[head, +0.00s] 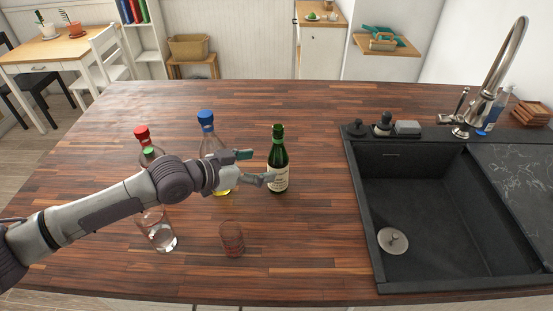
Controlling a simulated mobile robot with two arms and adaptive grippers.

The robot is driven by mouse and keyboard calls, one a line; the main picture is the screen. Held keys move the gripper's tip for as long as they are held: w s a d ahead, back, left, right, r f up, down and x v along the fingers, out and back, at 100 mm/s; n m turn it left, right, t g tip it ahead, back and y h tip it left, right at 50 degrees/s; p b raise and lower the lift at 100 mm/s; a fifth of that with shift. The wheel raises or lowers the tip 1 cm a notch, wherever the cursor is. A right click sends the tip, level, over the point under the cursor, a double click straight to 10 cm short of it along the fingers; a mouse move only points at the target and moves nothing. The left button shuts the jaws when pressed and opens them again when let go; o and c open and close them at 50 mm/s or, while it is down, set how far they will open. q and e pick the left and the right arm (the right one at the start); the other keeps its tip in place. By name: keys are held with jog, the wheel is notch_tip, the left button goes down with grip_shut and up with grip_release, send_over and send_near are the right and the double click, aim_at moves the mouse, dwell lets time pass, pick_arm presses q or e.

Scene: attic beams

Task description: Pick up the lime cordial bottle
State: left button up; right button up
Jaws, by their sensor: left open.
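A dark green glass bottle (279,161) with a green cap and a pale label stands upright on the wooden counter. The label is too small to read, so I cannot tell for sure that it is the lime cordial. My left gripper (260,166) is open and empty, just left of this bottle, its fingers pointing towards it. Contact is unclear. My right gripper is not in view.
A blue-capped bottle (206,130) with yellow liquid stands behind my gripper, partly hidden. A red-capped bottle (142,135) is behind my forearm. A reddish glass (231,239) stands in front. A black sink (425,210) is at right. The counter behind the bottles is clear.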

aim_at(269, 164)
pick_arm(q)
jog(key=d, duration=0.1)
jog(key=p, duration=0.1)
jog(key=w+d, duration=0.1)
jog(key=shift+d+f, duration=0.25)
jog(key=shift+d, duration=0.1)
jog(key=shift+p+x, duration=0.55)
jog(key=shift+x, duration=0.7)
jog(key=shift+w+d+f, duration=0.25)
jog(key=shift+w+f, duration=0.2)
jog(key=shift+s, duration=0.1)
jog(key=c, duration=1.6)
jog(key=shift+r, duration=0.1)
grip_shut()
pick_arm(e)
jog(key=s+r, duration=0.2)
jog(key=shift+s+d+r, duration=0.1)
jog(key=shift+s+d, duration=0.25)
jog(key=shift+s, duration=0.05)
